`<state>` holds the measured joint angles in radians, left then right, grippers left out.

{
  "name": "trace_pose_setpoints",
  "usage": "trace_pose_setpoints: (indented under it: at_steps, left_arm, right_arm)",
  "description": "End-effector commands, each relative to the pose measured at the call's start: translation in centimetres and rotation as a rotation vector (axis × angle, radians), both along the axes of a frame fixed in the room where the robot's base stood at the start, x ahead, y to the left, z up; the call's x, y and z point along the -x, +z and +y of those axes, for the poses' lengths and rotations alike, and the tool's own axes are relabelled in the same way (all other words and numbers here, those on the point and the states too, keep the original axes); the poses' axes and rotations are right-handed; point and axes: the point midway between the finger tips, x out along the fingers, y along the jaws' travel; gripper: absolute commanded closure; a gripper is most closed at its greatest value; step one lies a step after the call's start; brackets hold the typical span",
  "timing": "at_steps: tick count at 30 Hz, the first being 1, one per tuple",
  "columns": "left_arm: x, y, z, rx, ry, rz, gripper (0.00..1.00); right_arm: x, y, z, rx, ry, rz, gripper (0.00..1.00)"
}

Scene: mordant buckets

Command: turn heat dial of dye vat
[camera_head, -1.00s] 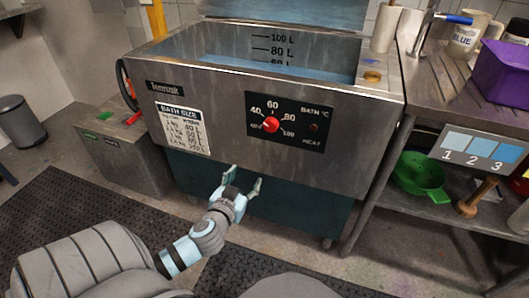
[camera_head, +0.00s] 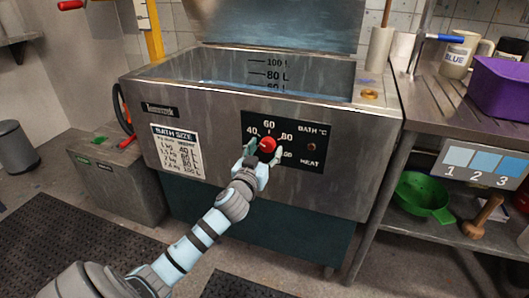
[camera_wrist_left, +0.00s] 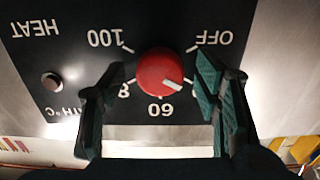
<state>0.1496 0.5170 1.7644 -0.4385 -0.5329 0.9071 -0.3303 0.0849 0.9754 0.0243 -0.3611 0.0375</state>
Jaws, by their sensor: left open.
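The red heat dial (camera_head: 267,144) is on a black panel (camera_head: 311,129) on the front of the steel dye vat (camera_head: 221,112). It also shows in the left wrist view (camera_wrist_left: 158,70), upside down, its white mark pointing toward the place of the 40, which a finger covers. My left gripper (camera_head: 263,155) is open at the dial, with one finger on either side. In the left wrist view its fingers (camera_wrist_left: 158,85) flank the dial, with a gap visible on the left. I cannot tell whether the right-hand finger touches it. My right gripper is not in view.
A steel side table (camera_head: 427,101) with a purple bin (camera_head: 500,88) and a white jug (camera_head: 459,57) stands at the right. A green colander (camera_head: 421,194) is on its lower shelf. A grey box (camera_head: 112,183) stands left of the vat.

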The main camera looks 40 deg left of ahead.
Motion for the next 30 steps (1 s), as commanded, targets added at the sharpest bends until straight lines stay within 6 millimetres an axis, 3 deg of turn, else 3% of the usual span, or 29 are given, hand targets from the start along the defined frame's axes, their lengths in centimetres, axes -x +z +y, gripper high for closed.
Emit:
trace_pose_setpoints:
  at_steps: [3, 12, 22, 30]
  left_arm:
    - [0.0, 0.0, 0.0, 0.0, 0.0, 0.0, 0.45]
    - [0.1, 0.0, 0.0, 0.001, 0.0, 0.0, 0.92]
    - [0.1, 0.1, 0.0, -0.033, -0.001, 0.012, 0.92]
    - [0.1, 0.2, 0.1, -0.173, 0.001, 0.06, 0.92]
  right_arm:
    - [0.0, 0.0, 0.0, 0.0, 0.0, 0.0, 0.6]
    - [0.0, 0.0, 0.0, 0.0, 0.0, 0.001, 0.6]
    - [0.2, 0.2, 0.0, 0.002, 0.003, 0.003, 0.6]
    - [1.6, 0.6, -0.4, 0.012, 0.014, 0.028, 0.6]
